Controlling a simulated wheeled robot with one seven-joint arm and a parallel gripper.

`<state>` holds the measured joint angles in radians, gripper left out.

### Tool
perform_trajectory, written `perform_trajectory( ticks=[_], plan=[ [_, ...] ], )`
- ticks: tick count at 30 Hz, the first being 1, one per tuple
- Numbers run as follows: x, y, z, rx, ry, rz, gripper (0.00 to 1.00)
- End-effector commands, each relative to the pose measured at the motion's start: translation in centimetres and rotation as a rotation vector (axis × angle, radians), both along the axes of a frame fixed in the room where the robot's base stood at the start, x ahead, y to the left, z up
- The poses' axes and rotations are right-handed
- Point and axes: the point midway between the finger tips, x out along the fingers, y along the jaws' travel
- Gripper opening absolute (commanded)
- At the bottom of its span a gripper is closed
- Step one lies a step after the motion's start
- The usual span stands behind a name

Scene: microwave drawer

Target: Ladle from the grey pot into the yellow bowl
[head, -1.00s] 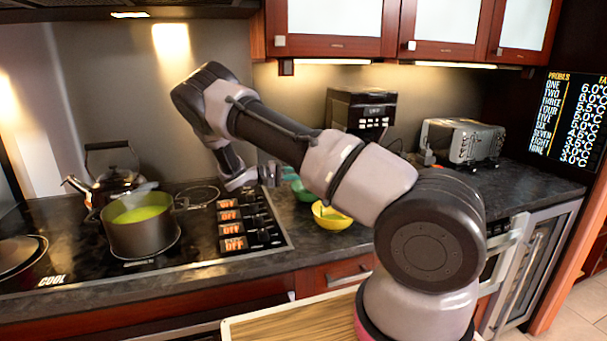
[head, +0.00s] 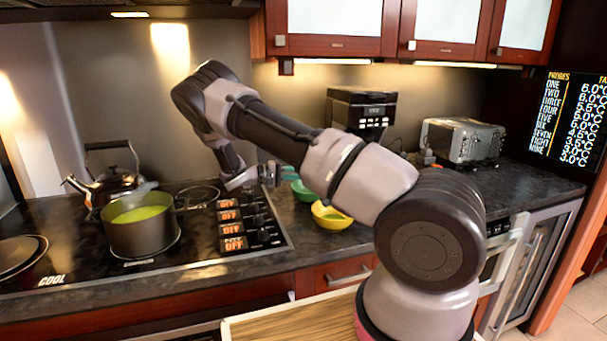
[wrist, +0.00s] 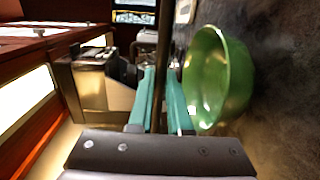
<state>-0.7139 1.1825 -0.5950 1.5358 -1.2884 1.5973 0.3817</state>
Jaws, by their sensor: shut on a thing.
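The grey pot (head: 141,238) stands on the stove at the left of the head view, with green liquid in it. My gripper (head: 277,174) is above the counter, left of and a little behind the yellow bowl. In the wrist view, its teal fingers (wrist: 161,100) are shut on a thin dark rod, the ladle handle (wrist: 165,35). The ladle's scoop is hidden. A green bowl (wrist: 218,80) shows right of the fingers.
A kettle (head: 116,183) stands behind the pot. Stove knobs (head: 262,228) line the stove's right side. A coffee machine (head: 362,110) and toaster (head: 462,142) stand at the back. Cabinets (head: 335,25) hang above.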

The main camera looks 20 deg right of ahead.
Motion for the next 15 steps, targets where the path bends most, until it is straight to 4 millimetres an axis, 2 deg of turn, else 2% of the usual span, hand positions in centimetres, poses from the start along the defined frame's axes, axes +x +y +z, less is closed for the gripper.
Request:
perform_trajectory(
  ticks=[5,15],
  plan=[
    [0.0,-0.2,0.7,0.153,-0.006,-0.005,0.0],
    [0.0,-0.2,1.6,0.599,-0.008,-0.001,0.0]
  ],
)
